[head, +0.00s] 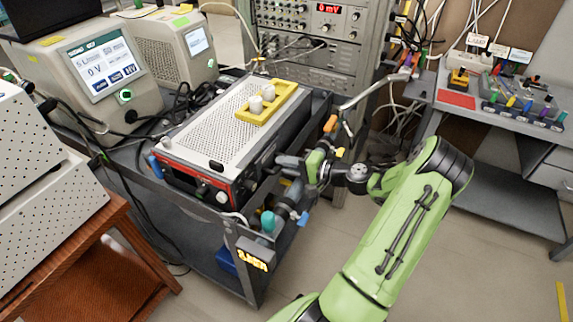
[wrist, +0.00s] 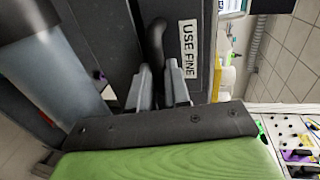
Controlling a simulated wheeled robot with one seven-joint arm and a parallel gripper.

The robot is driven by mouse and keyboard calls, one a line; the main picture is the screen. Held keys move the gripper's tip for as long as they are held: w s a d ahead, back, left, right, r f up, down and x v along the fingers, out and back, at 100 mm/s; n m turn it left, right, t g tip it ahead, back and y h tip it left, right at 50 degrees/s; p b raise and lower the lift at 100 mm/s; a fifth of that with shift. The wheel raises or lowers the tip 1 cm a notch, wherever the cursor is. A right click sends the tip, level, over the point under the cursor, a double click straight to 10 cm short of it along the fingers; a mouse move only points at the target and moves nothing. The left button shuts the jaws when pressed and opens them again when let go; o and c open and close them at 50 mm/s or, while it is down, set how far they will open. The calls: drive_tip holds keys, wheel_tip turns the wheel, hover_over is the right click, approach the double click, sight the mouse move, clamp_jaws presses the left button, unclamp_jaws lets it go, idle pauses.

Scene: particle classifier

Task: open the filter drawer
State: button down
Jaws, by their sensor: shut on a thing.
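In the wrist view, a dark grey panel with a white label reading "USE FINE" (wrist: 190,48) faces my gripper; it looks like the filter drawer front (wrist: 105,35). A black curved handle (wrist: 155,40) stands out from it. My gripper (wrist: 161,88) is shut on this handle, one grey finger on each side. In the head view my gripper (head: 287,160) is at the right side of the red-fronted instrument (head: 195,186), near its front corner. There the handle and drawer front are mostly hidden, and I cannot tell any gap around the drawer.
The instrument stands on a dark cart (head: 222,262). A yellow rack (head: 268,112) with white round pieces lies on its perforated top. Pipes with a teal cap (head: 267,221) run below my wrist. A tool bench (head: 460,101) stands at the right. Open floor lies between cart and bench.

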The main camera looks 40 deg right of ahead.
drive_tip(key=shift+s, duration=0.1)
drive_tip(key=f+p+v, duration=0.2)
drive_tip(key=v, duration=0.8)
drive_tip(key=shift+s+d, duration=0.15)
drive_tip(key=shift+s, duration=0.25)
drive_tip(key=shift+f, duration=0.1)
drive_tip(key=c, duration=1.1)
unclamp_jaws()
drive_tip(key=p+v, duration=0.3)
drive_tip(key=v, duration=1.2)
drive_tip(key=shift+s, duration=0.35)
